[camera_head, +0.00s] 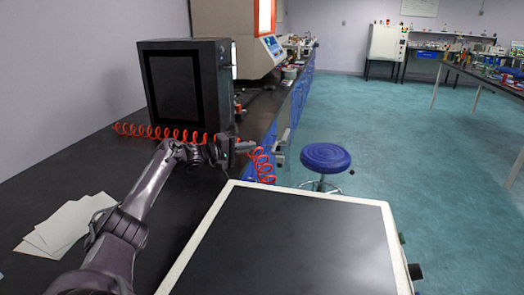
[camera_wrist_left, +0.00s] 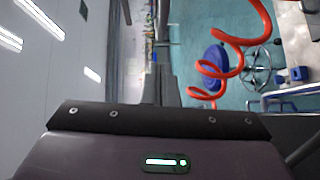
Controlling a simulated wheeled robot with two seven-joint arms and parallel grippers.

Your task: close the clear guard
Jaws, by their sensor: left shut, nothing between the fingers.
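I cannot make out the clear guard in either view. My left gripper (camera_head: 246,147) is shut and empty. It is held out over the dark bench, in front of the black box-shaped unit and beyond the white-framed dark panel. In the left wrist view its closed dark fingers (camera_wrist_left: 167,88) point up the picture with nothing between them. My right gripper is not in view.
A white-framed dark panel (camera_head: 300,240) fills the near foreground. A black box-shaped unit (camera_head: 185,85) stands on the bench. A coiled red hose (camera_wrist_left: 232,55) hangs close beside my left gripper. Loose paper (camera_head: 65,225) lies at left. A blue stool (camera_head: 325,157) stands on the floor.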

